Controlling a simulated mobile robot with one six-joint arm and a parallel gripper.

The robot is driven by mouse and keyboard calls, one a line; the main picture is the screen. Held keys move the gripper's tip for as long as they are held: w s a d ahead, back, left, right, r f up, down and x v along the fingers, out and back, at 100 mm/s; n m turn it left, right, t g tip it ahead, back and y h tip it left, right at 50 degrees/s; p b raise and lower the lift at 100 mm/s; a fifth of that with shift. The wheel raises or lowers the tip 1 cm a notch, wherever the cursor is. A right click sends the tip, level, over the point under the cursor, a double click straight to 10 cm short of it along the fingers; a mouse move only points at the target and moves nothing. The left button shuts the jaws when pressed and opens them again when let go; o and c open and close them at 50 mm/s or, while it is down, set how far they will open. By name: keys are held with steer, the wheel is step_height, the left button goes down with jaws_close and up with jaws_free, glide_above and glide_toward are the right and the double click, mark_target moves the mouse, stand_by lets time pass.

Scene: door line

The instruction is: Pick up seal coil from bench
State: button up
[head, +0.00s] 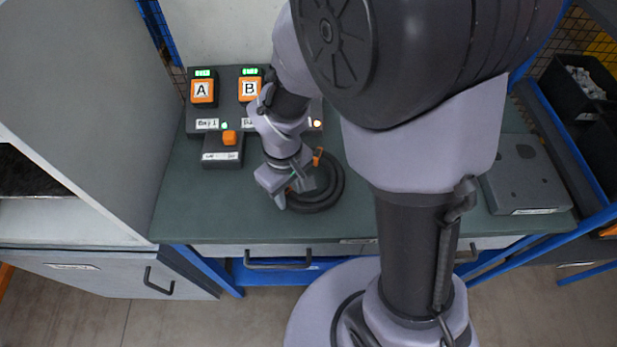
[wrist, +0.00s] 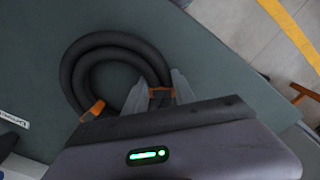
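The seal coil (head: 335,187) is a black ring of thick tube with orange bands, lying on the green bench (head: 390,220). In the wrist view the coil (wrist: 72,65) shows its loops to the left of the fingers. My gripper (head: 293,188) is low over the coil's left side in the head view. In the wrist view my gripper (wrist: 160,88) has its two grey fingers on either side of the tube at an orange band. I cannot tell whether they press on it. Part of the coil is hidden by the gripper.
Orange blocks marked A (head: 203,91) and B (head: 250,89) sit on a dark panel behind my gripper. A small dark box (head: 222,152) stands left of it. A grey case (head: 522,175) lies on the bench's right. A grey cabinet wall (head: 105,100) bounds the left.

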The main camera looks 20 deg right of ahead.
jaws_close()
